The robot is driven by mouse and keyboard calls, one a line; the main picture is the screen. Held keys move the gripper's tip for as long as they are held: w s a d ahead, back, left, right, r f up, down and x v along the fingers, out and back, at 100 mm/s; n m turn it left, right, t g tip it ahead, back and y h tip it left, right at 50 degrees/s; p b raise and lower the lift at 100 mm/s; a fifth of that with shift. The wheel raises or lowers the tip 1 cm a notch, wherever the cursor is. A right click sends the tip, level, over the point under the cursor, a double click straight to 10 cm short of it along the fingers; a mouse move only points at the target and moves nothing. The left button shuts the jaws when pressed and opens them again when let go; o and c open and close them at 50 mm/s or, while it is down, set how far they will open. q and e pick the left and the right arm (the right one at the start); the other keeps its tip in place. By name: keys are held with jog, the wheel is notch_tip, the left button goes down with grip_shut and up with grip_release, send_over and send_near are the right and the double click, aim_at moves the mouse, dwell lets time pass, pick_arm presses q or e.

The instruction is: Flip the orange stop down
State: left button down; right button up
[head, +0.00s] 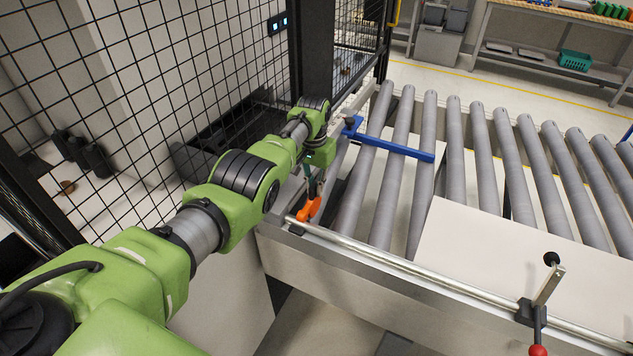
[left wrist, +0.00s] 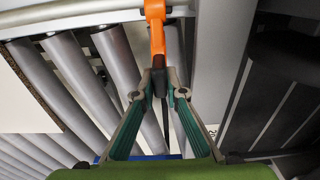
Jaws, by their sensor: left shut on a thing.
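The orange stop (head: 307,209) is at the left end of the metal rail along the near edge of the roller conveyor. It slants up from the rail toward my left gripper (head: 314,187), whose arm reaches in from the left. In the left wrist view the orange stop (left wrist: 156,35) runs from the rail at the top down to the fingertips. There my left gripper (left wrist: 160,85) is shut on its end, and the fingertips hide that end. My right gripper is not in view.
A white panel (head: 520,246) lies on the rollers at the right. A blue bar (head: 395,148) crosses the rollers behind my left gripper. Black mesh fencing (head: 150,70) rises at the left.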

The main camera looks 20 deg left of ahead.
pick_arm(q)
jog(key=shift+s+f, duration=0.25)
jog(key=shift+f, duration=0.05)
jog(key=c, duration=2.1)
grip_release()
jog(key=shift+w, duration=0.2)
notch_tip(320, 180, up, 12)
jog(key=shift+s+f, duration=0.1)
